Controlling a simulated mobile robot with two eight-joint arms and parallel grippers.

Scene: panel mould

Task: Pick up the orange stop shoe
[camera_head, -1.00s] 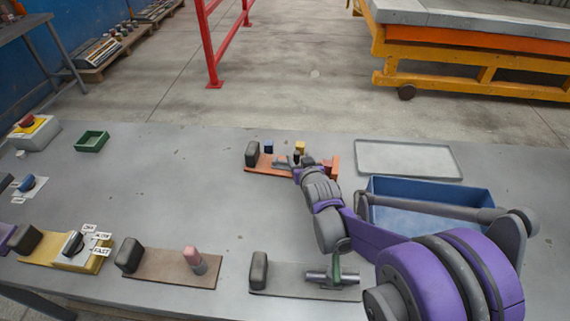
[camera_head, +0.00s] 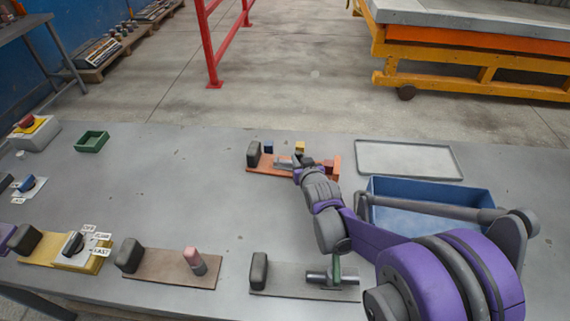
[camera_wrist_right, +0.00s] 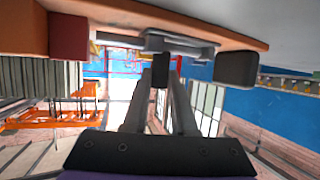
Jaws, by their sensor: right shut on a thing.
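An orange base plate (camera_head: 257,168) with an upright orange end lies at the back middle of the table in the head view. It is the only orange piece on the table; I cannot tell which part is the stop shoe. It carries a dark grey block (camera_head: 253,154), a grey metal part (camera_head: 283,162) and a dark red block (camera_head: 328,166). My right gripper (camera_head: 298,164) reaches down over its middle. In the right wrist view, the fingers (camera_wrist_right: 160,78) are shut on a small dark post (camera_wrist_right: 160,70) by the grey metal part. The orange plate (camera_wrist_right: 200,30) fills the top there. My left gripper is not in view.
A blue bin (camera_head: 478,197) stands under my right arm, with a flat grey tray (camera_head: 408,158) behind it. Blue and yellow small blocks stand behind the orange plate. Plates with a pink knob (camera_head: 194,258) and a green handle (camera_head: 336,270) lie in front. The table's left middle is clear.

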